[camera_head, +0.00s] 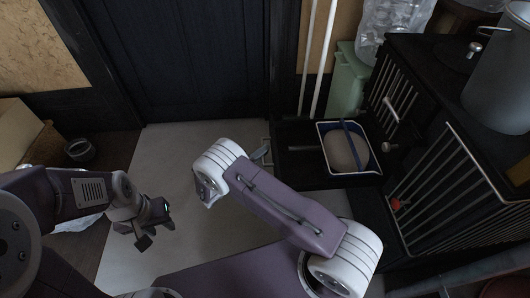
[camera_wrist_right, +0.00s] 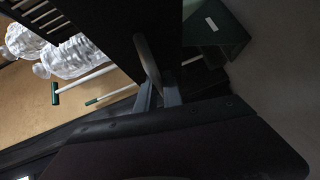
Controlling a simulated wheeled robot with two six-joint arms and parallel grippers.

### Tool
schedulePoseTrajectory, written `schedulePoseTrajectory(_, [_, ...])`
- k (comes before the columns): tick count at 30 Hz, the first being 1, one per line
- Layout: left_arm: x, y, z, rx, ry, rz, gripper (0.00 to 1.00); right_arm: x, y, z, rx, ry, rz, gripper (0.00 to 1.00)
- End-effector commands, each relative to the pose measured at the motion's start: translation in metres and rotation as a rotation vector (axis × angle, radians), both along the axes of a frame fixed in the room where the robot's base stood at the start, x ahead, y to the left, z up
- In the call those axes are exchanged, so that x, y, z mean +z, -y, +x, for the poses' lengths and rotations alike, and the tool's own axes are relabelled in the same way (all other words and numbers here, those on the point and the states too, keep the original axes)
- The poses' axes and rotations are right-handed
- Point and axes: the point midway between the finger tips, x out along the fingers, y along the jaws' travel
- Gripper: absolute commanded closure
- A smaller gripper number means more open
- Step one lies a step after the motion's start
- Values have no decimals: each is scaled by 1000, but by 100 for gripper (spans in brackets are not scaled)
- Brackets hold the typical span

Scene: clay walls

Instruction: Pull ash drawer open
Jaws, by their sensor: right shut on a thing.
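The ash drawer (camera_head: 290,172) is a black tray sticking out to the left from the black stove (camera_head: 415,110) in the head view. A white, blue-rimmed container (camera_head: 361,170) with a dark blue handle sits in it. In the right wrist view, my right gripper (camera_wrist_right: 159,96) is shut on a curved metal handle (camera_wrist_right: 148,58) against a dark panel (camera_wrist_right: 112,22). In the head view the right forearm and wrist hide most of this gripper. My left gripper (camera_head: 150,228) is open and empty, above the floor at left, away from the drawer.
A pale green bin (camera_head: 346,85) and white poles (camera_head: 318,60) stand behind the drawer. Clear plastic bags (camera_head: 392,20) lie above the bin. A grey metal pot (camera_head: 500,85) is on the stove. The pale floor mat (camera_head: 170,160) left of the drawer is mostly clear.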

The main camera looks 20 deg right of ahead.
Motion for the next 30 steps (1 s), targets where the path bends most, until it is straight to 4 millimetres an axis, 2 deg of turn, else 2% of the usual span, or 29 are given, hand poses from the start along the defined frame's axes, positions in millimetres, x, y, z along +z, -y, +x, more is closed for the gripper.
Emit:
schedulePoseTrajectory(2, [1,0,0,0,0,0,64,3,0,-1,-2,3,-6,100])
schedulePoseTrajectory(3, [1,0,0,0,0,0,64,3,0,-1,-2,3,-6,81])
schedulePoseTrajectory(14, [5,0,0,0,0,0,64,4,-4,-3,1,1,-3,80])
schedulePoseTrajectory(19, [28,0,0,0,0,0,64,14,-33,-23,1,0,-4,80])
schedulePoseTrajectory(24, [41,0,0,0,0,0,64,17,-59,-43,-6,2,-4,80])
schedulePoseTrajectory(30, [44,0,0,0,0,0,64,16,-72,-52,-11,1,-5,80])
